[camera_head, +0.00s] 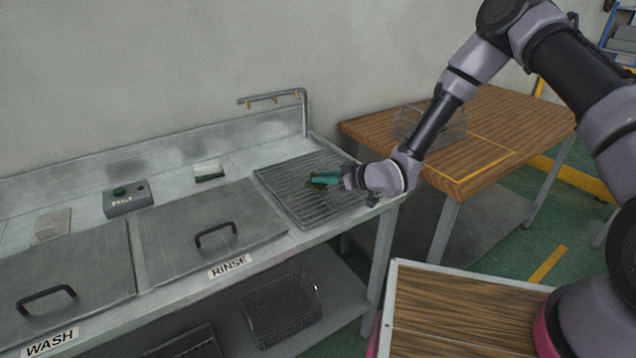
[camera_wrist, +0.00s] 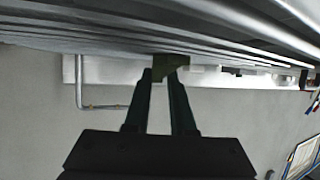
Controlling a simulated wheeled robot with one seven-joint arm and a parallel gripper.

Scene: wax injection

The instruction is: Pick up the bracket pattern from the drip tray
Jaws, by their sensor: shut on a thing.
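The drip tray (camera_head: 283,186) is a grey slatted rack at the right end of the metal counter. My gripper (camera_head: 326,179) reaches in from the right, low over the tray. It is shut on the bracket pattern (camera_head: 315,186), a small dark green piece at the fingertips. In the wrist view the dark fingers of my gripper (camera_wrist: 163,80) close on the olive-green bracket pattern (camera_wrist: 171,62), just beside the tray slats (camera_wrist: 120,30). I cannot tell whether the pattern touches the slats. Part of it is hidden by the fingers.
The lidded RINSE tank (camera_head: 205,235) and WASH tank (camera_head: 60,285) lie left of the tray. A bent pipe (camera_head: 275,97) stands behind it. A wooden table (camera_head: 500,130) with a wire basket (camera_head: 430,125) is at the right. Another basket (camera_head: 283,310) sits below.

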